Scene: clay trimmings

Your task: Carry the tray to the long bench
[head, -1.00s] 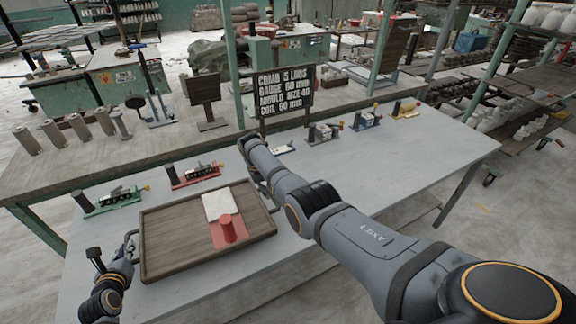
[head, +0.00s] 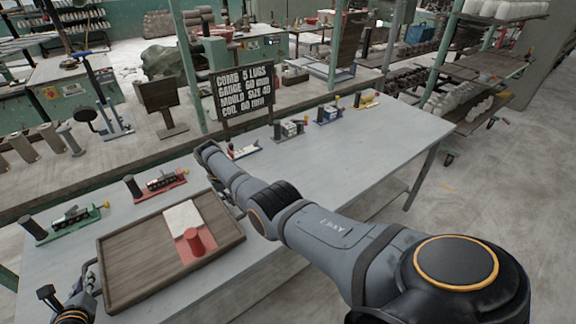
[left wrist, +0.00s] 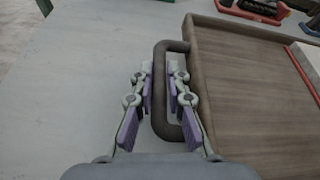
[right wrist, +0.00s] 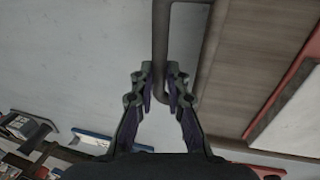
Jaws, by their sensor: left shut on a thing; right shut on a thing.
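The brown wooden tray (head: 130,270) is at the near left of the grey table (head: 330,175), level or nearly so. I cannot tell whether it touches the tabletop. A cream tile (head: 183,216), a red plate (head: 208,240) and a red cylinder (head: 195,243) are on its right part. My left gripper (left wrist: 158,95) is shut on the dark handle (left wrist: 170,47) at the tray's left end. My right gripper (right wrist: 162,85) is shut on the opposite handle (right wrist: 160,40); in the head view my right arm largely hides it.
Green (head: 70,220) and red (head: 160,183) fixtures stand just behind the tray. More fixtures stand along the back edge to the right. A lettered black sign (head: 245,90) stands behind them. A wooden bench (head: 110,185) runs behind the table. Open floor (head: 500,220) lies right.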

